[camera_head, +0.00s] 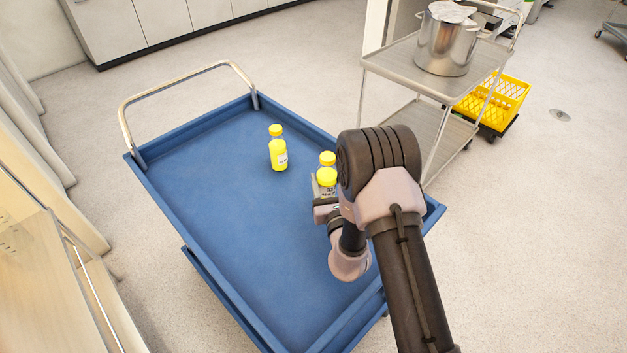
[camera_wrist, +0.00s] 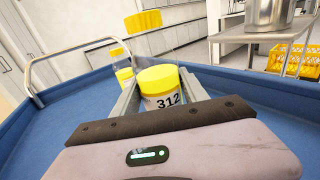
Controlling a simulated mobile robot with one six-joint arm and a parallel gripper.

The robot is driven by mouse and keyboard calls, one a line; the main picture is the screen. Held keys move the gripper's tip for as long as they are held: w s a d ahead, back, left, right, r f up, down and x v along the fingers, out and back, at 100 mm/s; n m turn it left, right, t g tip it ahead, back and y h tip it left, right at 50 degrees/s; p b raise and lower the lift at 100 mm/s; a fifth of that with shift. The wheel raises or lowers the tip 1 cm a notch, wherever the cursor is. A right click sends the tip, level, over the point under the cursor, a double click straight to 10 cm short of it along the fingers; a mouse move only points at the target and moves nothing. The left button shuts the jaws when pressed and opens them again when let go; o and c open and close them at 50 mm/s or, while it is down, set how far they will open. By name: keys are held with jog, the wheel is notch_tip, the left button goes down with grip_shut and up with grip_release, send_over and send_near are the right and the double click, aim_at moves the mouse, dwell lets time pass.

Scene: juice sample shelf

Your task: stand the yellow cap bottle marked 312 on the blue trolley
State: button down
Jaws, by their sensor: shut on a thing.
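The bottle marked 312 (camera_wrist: 168,100) has a yellow cap, a clear neck and yellow juice above its white label. It is upright between my gripper's fingers (camera_wrist: 165,98), which are shut on it. In the head view the same bottle (camera_head: 327,177) is over the right part of the blue trolley (camera_head: 225,215). My gripper (camera_head: 326,200) and wrist hide its lower part, so I cannot tell whether its base touches the deck.
A second yellow cap bottle (camera_head: 279,155) stands upright on the trolley, left of and behind the held one. Bare deck lies to the left and front. A metal cart (camera_head: 400,65) with a steel pot (camera_head: 447,42) and a yellow crate (camera_head: 505,98) are behind on the right.

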jog(key=w+a+f+b, duration=0.1)
jog(key=w+f+b, duration=0.1)
jog(key=w+f, duration=0.1)
jog(key=w+a+f+b, duration=0.1)
jog(key=shift+w+a+f, duration=0.2)
jog(key=shift+w+a, duration=0.1)
jog(key=shift+w, duration=0.05)
jog(key=shift+r, duration=0.2)
jog(key=c, duration=0.6)
grip_release()
jog(key=shift+f, duration=0.15)
jog(key=shift+r, duration=0.25)
jog(key=s, duration=0.2)
jog(key=s+d+p, duration=0.1)
jog(key=s, duration=0.2)
jog(key=s+p, duration=0.1)
jog(key=s, duration=0.1)
jog(key=shift+s+d, duration=0.25)
